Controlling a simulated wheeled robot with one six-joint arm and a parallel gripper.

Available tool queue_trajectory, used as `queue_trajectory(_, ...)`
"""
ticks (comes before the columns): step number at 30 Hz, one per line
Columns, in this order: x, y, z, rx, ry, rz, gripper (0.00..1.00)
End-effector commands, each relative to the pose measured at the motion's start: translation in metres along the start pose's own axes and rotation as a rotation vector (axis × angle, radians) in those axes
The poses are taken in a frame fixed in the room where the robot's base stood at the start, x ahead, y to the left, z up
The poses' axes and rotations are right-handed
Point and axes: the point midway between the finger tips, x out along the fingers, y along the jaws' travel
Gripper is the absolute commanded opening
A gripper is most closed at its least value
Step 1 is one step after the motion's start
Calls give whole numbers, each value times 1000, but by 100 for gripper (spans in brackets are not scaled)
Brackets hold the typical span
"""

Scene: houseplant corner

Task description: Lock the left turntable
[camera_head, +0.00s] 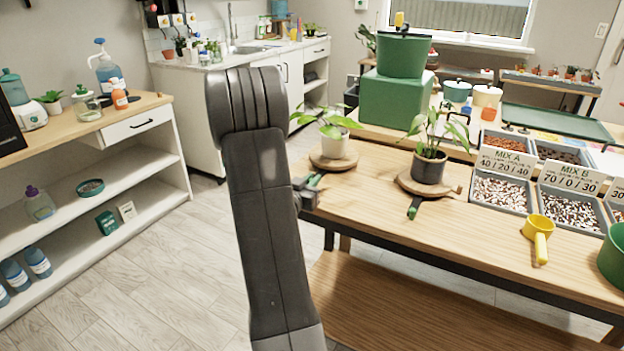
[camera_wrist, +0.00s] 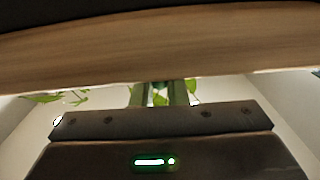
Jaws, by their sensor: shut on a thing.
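The left turntable (camera_head: 325,165) is a round wooden disc near the table's far-left corner, with a leafy plant in a white pot (camera_head: 335,146) on it. A green-tipped lever (camera_head: 315,180) sticks out at its front left. My gripper (camera_head: 306,192) is at this lever, shut on it, at the table's left end; my arm hides part of it. In the wrist view, my gripper's fingers (camera_wrist: 163,94) reach under a broad wooden edge (camera_wrist: 160,50), and the grip itself is hard to see. The right turntable (camera_head: 405,182) carries a dark pot (camera_head: 429,167) and has its own green-tipped lever (camera_head: 414,207).
On the wooden table (camera_head: 375,215), a yellow scoop (camera_head: 538,236) and substrate trays (camera_head: 500,193) stand to the right. A green box (camera_head: 392,98) with a green pot on it stands behind. A shelf unit (camera_head: 150,162) is at left. Floor between is clear.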

Motion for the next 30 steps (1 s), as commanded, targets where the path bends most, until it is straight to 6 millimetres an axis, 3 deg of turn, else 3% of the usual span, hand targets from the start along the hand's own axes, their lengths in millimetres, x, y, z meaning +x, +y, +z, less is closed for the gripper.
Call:
queue_trajectory(12, -3, -12, -3, 0, 4, 292, 0)
queue_trajectory(24, -4, -12, -1, 0, 3, 327, 0)
queue_trajectory(25, -4, -12, -1, 0, 3, 326, 15)
queue_trajectory(27, -4, -12, -1, 0, 2, 326, 29)
queue_trajectory(30, -4, -12, -1, 0, 2, 326, 31)
